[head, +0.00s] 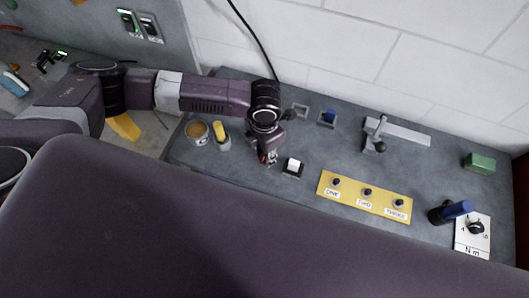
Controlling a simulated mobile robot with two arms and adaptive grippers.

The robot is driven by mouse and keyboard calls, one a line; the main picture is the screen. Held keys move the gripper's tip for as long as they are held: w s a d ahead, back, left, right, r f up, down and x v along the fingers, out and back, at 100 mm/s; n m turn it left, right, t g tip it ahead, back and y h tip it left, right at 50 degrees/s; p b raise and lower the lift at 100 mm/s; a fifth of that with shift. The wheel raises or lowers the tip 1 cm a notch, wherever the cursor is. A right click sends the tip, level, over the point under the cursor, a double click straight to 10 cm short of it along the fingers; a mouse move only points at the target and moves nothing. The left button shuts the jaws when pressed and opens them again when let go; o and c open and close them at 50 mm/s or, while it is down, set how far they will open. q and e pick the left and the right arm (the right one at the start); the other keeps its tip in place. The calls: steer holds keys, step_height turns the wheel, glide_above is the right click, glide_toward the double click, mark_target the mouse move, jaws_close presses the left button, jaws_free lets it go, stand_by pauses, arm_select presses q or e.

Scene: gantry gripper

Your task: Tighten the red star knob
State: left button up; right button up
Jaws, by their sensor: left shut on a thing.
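My left arm comes in from the left over the grey workbench (300,205). Its left gripper (268,159) points down at the bench, left of the middle. It is shut on a small red thing (262,157), which seems to be the red star knob. Only a sliver of red shows between the fingers, so its shape and how far it is turned are hidden. My right gripper is not in view.
Close right of the gripper is a small black-and-white block (293,167). A round tin (197,132) and a yellow-topped cylinder (221,134) stand left. A yellow labelled panel (350,196), lever clamp (380,135), green block (479,162) and blue-handled tool (455,210) lie right.

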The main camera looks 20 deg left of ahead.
arm_select(q)
steer(key=shift+w+r, duration=0.1)
steer(key=shift+w, duration=0.1)
steer(key=o, duration=1.1)
steer(key=shift+s, duration=0.1)
steer(key=shift+o, duration=0.2)
step_height(320, 180, up, 12)
steer(key=shift+s, duration=0.15)
